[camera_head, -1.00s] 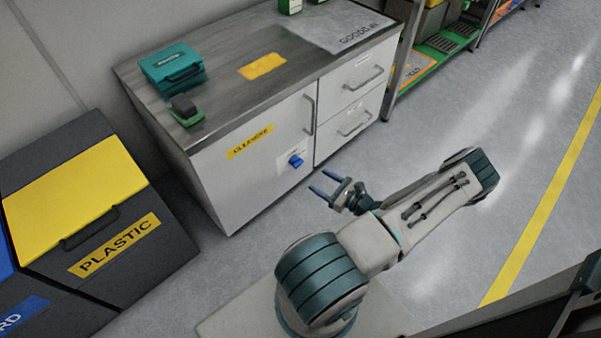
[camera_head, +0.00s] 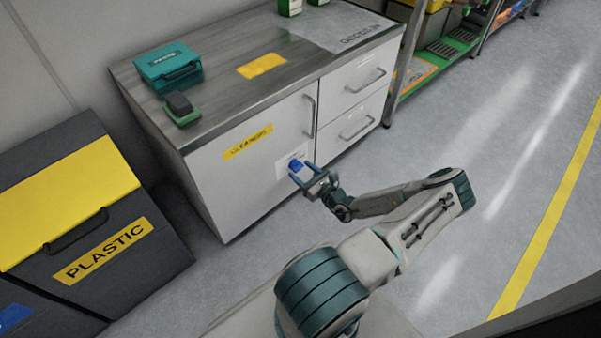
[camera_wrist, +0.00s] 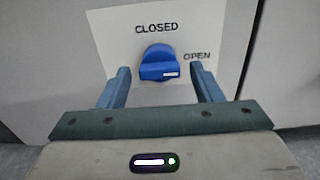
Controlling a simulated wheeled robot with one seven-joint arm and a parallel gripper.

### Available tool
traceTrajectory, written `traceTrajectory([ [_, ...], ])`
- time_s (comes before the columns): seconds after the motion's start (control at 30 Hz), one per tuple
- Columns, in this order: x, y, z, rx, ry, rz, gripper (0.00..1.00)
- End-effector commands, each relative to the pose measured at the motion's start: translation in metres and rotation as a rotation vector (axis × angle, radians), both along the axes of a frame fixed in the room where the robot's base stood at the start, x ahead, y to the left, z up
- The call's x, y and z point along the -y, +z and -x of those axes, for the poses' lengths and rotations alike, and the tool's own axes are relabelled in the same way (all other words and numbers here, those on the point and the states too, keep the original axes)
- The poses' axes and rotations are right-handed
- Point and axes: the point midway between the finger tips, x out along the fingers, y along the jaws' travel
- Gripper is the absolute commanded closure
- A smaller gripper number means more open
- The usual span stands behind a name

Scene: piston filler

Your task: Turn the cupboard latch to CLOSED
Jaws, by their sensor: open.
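The blue cupboard latch (camera_head: 295,165) sits on a white label on the cupboard door (camera_head: 235,180). In the wrist view the latch (camera_wrist: 158,62) has its bar lying roughly level, with a white mark towards its right end, on the OPEN side. The word CLOSED (camera_wrist: 156,28) is above it and OPEN (camera_wrist: 196,57) is to its right. My gripper (camera_head: 303,171) is open in front of the latch. In the wrist view its fingers stand on the left and right of the latch, with gaps; I cannot tell whether the tips reach its depth.
The counter (camera_head: 215,100) above holds a teal case (camera_head: 168,68) and a green-and-black object (camera_head: 181,110). A door handle (camera_head: 310,115) and drawers (camera_head: 352,85) are right of the latch. A dark PLASTIC bin (camera_head: 150,270) stands at the left. The floor to the right is clear.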

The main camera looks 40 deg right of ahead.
Motion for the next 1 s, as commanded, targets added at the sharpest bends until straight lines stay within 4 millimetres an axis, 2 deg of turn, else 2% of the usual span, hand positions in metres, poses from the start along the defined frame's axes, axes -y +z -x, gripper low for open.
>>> traceTrajectory([
  [0.17, -0.001, 0.000, -0.013, 0.000, 0.001, 0.000, 0.41],
  [0.43, -0.001, 0.001, -0.014, 0.000, 0.001, 0.000, 0.41],
  [0.47, -0.001, 0.001, -0.014, 0.000, 0.001, 0.000, 0.44],
  [0.67, -0.001, 0.000, -0.014, 0.000, 0.001, 0.000, 0.99],
  [0.87, 0.000, 0.001, -0.010, -0.001, -0.002, 0.011, 1.00],
  [1.0, 0.006, 0.003, 0.002, 0.002, -0.015, 0.049, 1.00],
])
